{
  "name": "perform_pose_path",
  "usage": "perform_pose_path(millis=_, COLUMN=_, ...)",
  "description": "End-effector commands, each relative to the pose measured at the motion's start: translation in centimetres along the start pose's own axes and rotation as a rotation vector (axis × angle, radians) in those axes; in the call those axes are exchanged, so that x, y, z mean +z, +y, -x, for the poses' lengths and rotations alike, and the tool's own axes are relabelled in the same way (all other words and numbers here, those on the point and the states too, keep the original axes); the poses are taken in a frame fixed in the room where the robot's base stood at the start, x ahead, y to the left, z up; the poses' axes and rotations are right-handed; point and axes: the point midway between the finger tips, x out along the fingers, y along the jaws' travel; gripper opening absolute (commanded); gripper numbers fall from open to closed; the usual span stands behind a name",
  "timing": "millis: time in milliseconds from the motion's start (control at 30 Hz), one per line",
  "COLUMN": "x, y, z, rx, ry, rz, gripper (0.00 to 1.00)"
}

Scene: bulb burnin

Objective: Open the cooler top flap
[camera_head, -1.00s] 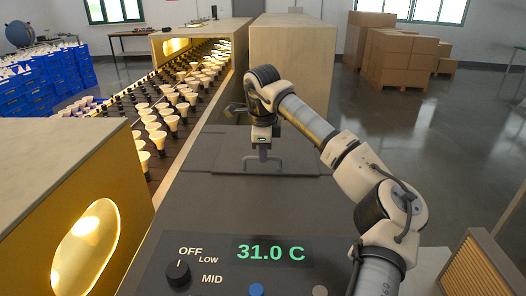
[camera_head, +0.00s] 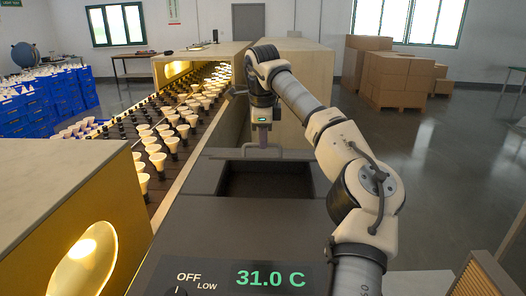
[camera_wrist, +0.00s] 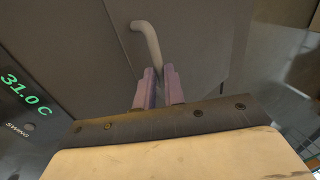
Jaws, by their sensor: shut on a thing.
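The cooler (camera_head: 200,228) is a dark grey box with a green 31.0 C readout in front of me. Its top flap (camera_head: 222,153) is raised and seen nearly edge-on, with a dark rectangular opening (camera_head: 265,182) showing below it. My gripper (camera_head: 262,138) is shut on the flap's grey bar handle (camera_head: 279,147) above the opening. In the wrist view the purple fingers (camera_wrist: 159,90) close on one end of the curved handle (camera_wrist: 147,35), which stands out from the grey flap surface (camera_wrist: 200,30). The inside of the opening is too dark to make out.
A conveyor (camera_head: 172,150) with several bulbs runs along the left, through a beige tunnel (camera_head: 200,62). A lit golden housing (camera_head: 75,200) stands at front left. Blue crates (camera_head: 60,95) and cardboard boxes (camera_head: 400,85) stand farther back. Open floor lies to the right.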

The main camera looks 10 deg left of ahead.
Motion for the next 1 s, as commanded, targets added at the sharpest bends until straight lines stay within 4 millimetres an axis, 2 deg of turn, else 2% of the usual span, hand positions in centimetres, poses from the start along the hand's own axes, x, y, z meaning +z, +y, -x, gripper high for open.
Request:
perform_pose_path(millis=100, x=0.0, y=-1.1, z=0.3, rx=-0.005, ry=0.0, rz=-0.004, gripper=0.0)
perform_pose_path(millis=433, x=-0.1, y=-2.8, z=1.4, rx=-0.003, ry=0.002, rz=-0.005, gripper=0.0)
perform_pose_path(millis=1000, x=-0.2, y=-3.3, z=1.6, rx=-0.001, ry=0.003, rz=-0.003, gripper=0.0)
